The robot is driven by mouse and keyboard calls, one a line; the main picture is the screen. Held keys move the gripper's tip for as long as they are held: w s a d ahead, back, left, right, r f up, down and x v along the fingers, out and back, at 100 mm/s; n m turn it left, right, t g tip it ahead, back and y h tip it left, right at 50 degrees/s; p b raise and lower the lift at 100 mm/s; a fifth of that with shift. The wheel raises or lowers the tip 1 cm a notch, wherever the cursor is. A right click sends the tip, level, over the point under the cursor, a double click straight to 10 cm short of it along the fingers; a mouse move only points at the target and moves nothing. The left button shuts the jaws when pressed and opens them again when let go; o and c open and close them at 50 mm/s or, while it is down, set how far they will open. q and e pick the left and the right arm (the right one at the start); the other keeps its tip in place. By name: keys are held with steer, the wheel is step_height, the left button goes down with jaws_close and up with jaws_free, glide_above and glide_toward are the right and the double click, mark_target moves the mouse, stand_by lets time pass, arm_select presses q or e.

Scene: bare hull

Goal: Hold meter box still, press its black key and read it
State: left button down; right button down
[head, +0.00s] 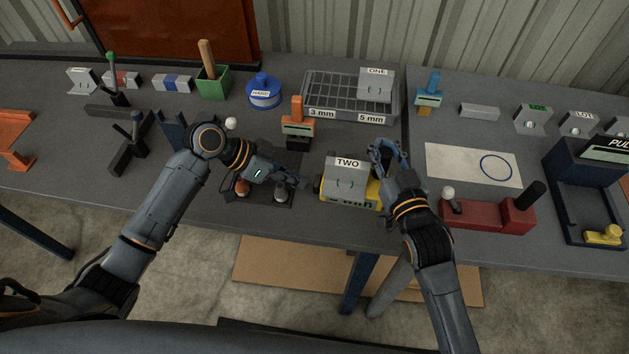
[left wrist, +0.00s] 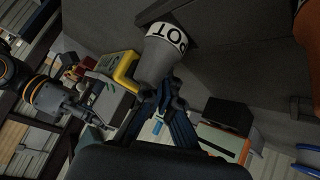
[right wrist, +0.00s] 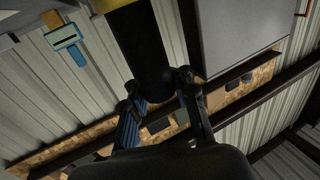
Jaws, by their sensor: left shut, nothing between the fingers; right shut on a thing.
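The yellow box (head: 374,193), which I take for the meter box, sits near the table's front edge, with a grey block labelled TWO (head: 345,183) over its front. A black end piece (head: 317,186) shows on its left. I cannot make out the key or any reading. My right gripper (head: 388,150) is at the box's right end; in the right wrist view it is shut on a black part (right wrist: 145,45) with yellow above it. My left gripper (head: 304,183) is shut and empty, just left of the box, which also shows in the left wrist view (left wrist: 127,72).
A dark tray (head: 245,200) with an orange and a silver knob lies under my left gripper. An orange-topped stand (head: 298,125) and a wire rack (head: 335,92) stand behind. A red fixture (head: 475,215) is to the right. A white sheet (head: 445,163) lies flat.

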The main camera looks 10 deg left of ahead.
mark_target(275, 184)
arm_select(q)
steer(key=shift+a, duration=0.1)
steer(key=shift+w+a, duration=0.15)
steer(key=shift+a, duration=2.25)
arm_select(e)
steer(key=c, duration=1)
jaws_free()
steer(key=shift+s, duration=0.1)
